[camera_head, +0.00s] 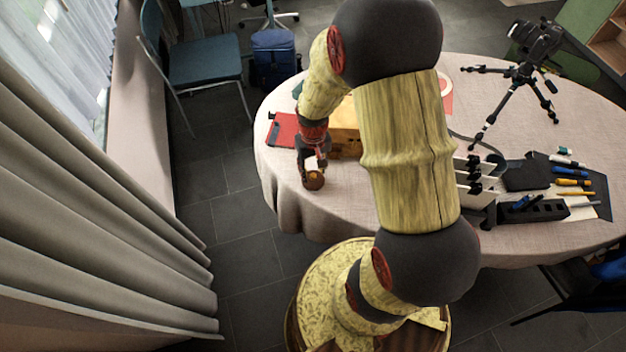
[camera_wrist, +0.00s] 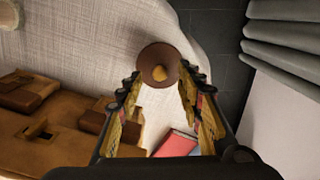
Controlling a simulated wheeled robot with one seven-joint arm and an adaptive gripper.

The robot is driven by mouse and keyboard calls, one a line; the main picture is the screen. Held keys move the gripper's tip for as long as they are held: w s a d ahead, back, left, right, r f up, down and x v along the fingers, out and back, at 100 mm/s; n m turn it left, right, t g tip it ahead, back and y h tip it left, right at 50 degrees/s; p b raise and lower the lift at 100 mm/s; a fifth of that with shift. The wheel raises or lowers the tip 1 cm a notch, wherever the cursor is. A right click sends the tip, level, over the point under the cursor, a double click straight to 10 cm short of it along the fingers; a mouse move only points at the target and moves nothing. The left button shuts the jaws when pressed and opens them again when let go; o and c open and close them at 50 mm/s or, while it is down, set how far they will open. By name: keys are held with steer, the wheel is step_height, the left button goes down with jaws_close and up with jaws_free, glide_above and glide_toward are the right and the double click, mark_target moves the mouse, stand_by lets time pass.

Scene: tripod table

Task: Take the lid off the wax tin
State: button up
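The wax tin (camera_head: 313,183) stands near the left front edge of the round table (camera_head: 345,205), partly hidden by my gripper (camera_head: 313,165) in the head view. In the wrist view its round brown lid (camera_wrist: 149,56) shows with a lighter knob on top. The lid is seen from above, and the tin's body is hidden beneath it. My gripper (camera_wrist: 160,92) is open, with its fingers apart on both sides of the line to the knob. Nothing is held between them, and I cannot tell whether the fingertips touch the lid.
A wooden box (camera_wrist: 50,135) is close by, and a red book-like item (camera_wrist: 175,143) lies near it. A tripod with a camera (camera_head: 520,75) stands at the back right. Pens, a black holder (camera_head: 530,212) and cables fill the right side. A curtain hangs at the left.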

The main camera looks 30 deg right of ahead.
step_height(320, 180, down, 2)
steer(key=shift+f, duration=0.1)
steer(key=shift+c, duration=0.4)
jaws_close()
